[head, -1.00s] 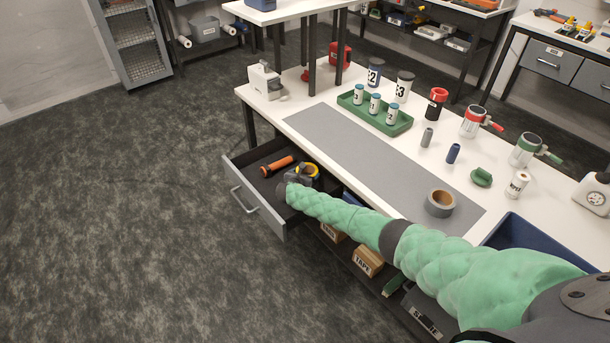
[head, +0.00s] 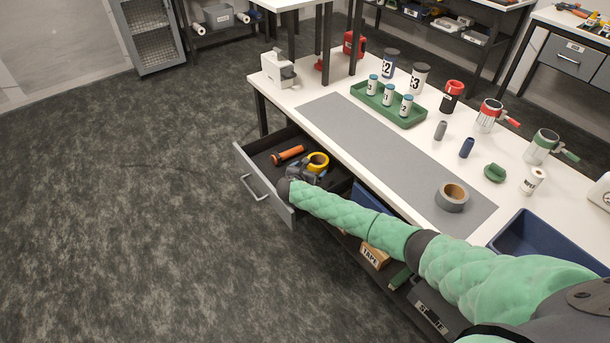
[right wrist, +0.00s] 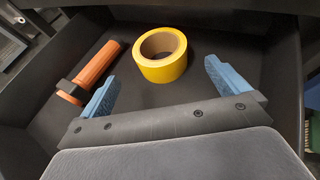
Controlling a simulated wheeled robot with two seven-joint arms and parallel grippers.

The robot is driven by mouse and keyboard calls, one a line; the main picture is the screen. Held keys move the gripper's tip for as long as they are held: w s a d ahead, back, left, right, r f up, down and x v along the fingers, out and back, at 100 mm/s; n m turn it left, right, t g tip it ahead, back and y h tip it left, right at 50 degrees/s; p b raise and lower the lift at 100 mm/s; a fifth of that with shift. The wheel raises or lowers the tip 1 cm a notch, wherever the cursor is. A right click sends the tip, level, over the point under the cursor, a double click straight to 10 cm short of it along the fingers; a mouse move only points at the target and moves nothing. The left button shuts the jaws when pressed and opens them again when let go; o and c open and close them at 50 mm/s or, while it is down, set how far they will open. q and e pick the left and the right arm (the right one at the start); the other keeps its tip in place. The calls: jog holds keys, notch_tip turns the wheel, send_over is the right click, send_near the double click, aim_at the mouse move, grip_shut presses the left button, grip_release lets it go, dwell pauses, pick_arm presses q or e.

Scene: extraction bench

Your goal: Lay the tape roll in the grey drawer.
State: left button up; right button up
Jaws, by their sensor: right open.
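A yellow tape roll (head: 318,161) lies flat on the floor of the open grey drawer (head: 262,193). It also shows in the right wrist view (right wrist: 163,72), just beyond and between my fingertips, apart from both. My right gripper (head: 303,173) is over the drawer, open and empty, with its blue fingers (right wrist: 162,80) spread wide. A grey tape roll (head: 452,197) lies on the grey mat of the bench. My left gripper is not in view.
An orange-handled torch-like tool (head: 288,155) lies in the drawer left of the yellow roll. The drawer walls (right wrist: 225,18) rise close around my gripper. Above is the bench, with a green tray (head: 388,104) and a blue bin (head: 540,240).

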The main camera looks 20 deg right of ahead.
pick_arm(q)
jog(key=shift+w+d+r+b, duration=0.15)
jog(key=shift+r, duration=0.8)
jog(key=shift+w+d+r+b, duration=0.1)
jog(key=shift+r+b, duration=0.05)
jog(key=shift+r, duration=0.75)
pick_arm(e)
jog(key=shift+v, duration=2.2)
